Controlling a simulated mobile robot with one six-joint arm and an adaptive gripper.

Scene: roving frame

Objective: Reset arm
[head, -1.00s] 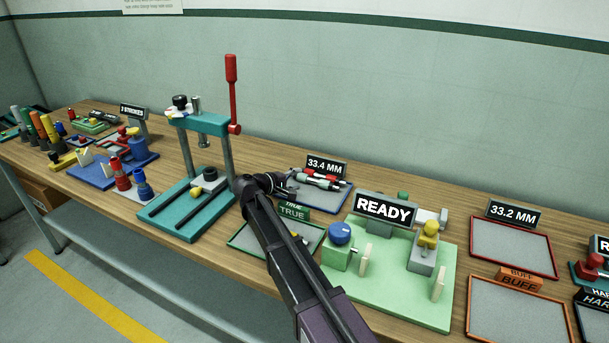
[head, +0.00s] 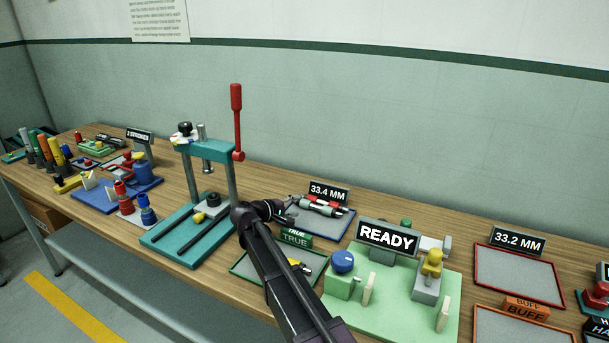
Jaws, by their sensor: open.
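My dark arm rises from the bottom of the head view and bends at a joint just right of the teal press (head: 174,238). My gripper (head: 288,213) is at its end, small and dark, above the bench by the green TRUE sign (head: 295,238). It is open and I see nothing held in it. Its fingers are hard to make out against the things behind. The press stands upright with its red lever (head: 237,115) pointing up.
A green-rimmed tray (head: 248,271) lies partly behind my arm, with a small yellow item (head: 296,264) in it. The READY fixture (head: 400,306), the 33.4 mm tray (head: 340,228) and the red 33.2 mm tray (head: 520,275) are to the right. Several coloured tools crowd the left bench.

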